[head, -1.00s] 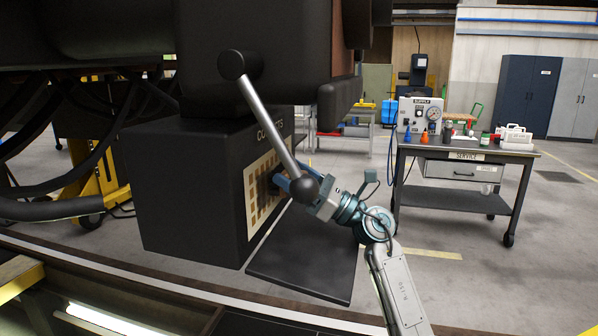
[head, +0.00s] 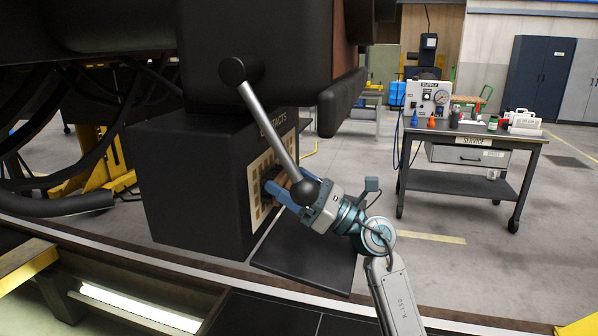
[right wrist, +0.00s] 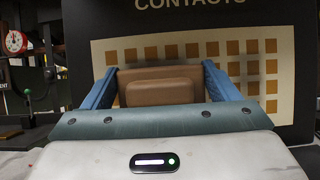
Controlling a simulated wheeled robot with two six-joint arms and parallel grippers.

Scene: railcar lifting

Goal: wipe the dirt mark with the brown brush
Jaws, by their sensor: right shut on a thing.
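My right gripper (head: 277,194) is shut on the brown brush (head: 281,183), in front of the cream contact panel (head: 254,171) with its grid of copper squares. The brush's dark bristle side faces the panel, at or very near it; I cannot tell if they touch. In the right wrist view the brush's brown block (right wrist: 160,92) sits between the blue fingers, before the panel (right wrist: 283,70). I cannot make out the dirt mark; the brush and gripper cover part of the panel. My left gripper is in neither view.
A silver lever (head: 268,125) with black ball ends crosses in front of the black contacts box (head: 190,190) and partly hides my right gripper. The box's dark lowered cover (head: 310,260) lies below. A service cart (head: 460,185) stands at the right, with clear floor before it.

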